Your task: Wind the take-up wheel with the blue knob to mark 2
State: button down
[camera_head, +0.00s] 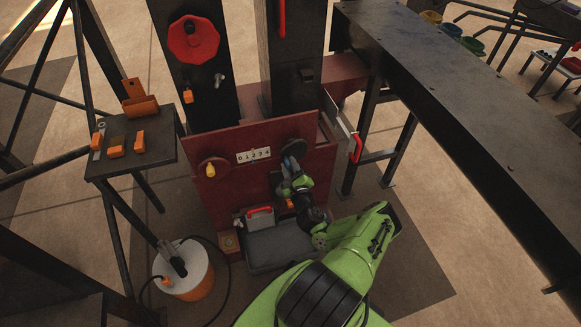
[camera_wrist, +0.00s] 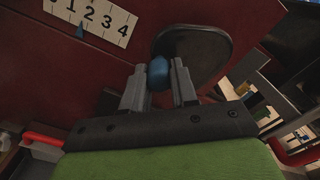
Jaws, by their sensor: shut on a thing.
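The take-up wheel (camera_head: 294,148) is a dark disc at the right of the red press front. It also shows in the wrist view (camera_wrist: 205,48). Its blue knob (camera_wrist: 157,73) sits between the two grey fingers of my gripper (camera_wrist: 158,86), which is shut on it. In the head view my gripper (camera_head: 288,168) covers the wheel's lower part. The white scale plate (camera_head: 253,156), marked 0 to 4, is left of the wheel. In the wrist view a small blue pointer (camera_wrist: 80,31) stands below the scale, at or just short of the 2.
A second wheel with a yellow knob (camera_head: 210,171) is left of the scale. Below are a grey block with a red handle (camera_head: 260,216) and a dark slab (camera_head: 282,246). A small table (camera_head: 132,165) with orange parts stands left. A long dark beam (camera_head: 450,100) runs along the right.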

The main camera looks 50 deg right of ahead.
dwell(0.4)
jog(key=c, duration=0.9)
grip_release()
